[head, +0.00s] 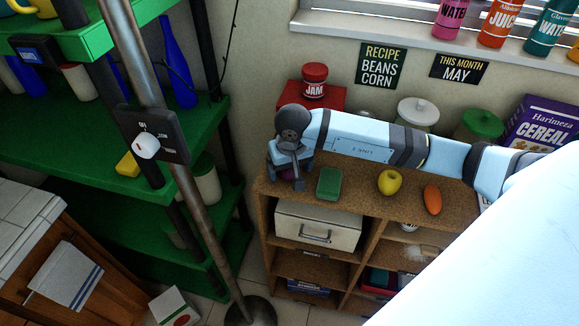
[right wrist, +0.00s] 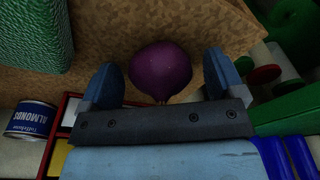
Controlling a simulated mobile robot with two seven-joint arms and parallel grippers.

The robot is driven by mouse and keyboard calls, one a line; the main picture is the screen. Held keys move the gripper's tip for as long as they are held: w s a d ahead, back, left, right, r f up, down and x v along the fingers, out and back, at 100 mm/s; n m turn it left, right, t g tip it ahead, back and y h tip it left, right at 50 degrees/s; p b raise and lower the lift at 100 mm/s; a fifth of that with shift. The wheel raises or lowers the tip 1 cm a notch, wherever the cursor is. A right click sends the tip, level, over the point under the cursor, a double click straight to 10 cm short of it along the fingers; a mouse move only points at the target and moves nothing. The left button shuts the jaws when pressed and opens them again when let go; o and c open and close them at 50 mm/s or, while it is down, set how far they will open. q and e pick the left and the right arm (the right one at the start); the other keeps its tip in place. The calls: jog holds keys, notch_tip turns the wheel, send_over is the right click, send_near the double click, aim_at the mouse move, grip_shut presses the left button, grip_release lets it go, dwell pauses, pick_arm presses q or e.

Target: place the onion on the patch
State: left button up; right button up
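The onion (right wrist: 160,68) is a round purple bulb on the brown shelf top. In the right wrist view it sits between my right gripper's two blue fingers (right wrist: 162,82), with a narrow gap on each side. In the head view my right gripper (head: 289,182) points down at the left end of the shelf top (head: 361,207) and mostly hides the onion (head: 289,174). My right gripper is open. My left gripper is not in view. I see no clearly marked patch; a green block (head: 329,183) lies just right of the gripper.
A yellow apple (head: 390,182) and an orange carrot-like item (head: 432,198) lie farther right on the shelf top. A jam jar (head: 315,81) stands on a red box (head: 331,98) behind the gripper. Lidded canisters (head: 416,112) and a cereal box (head: 543,124) stand behind my arm.

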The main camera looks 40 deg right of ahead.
aim_at(292, 170)
jog(key=shift+r, duration=0.15)
jog(key=shift+r, duration=0.2)
notch_tip(292, 170, up, 12)
jog(key=s, duration=0.1)
jog(key=shift+s+a+f, duration=0.2)
dwell(0.5)
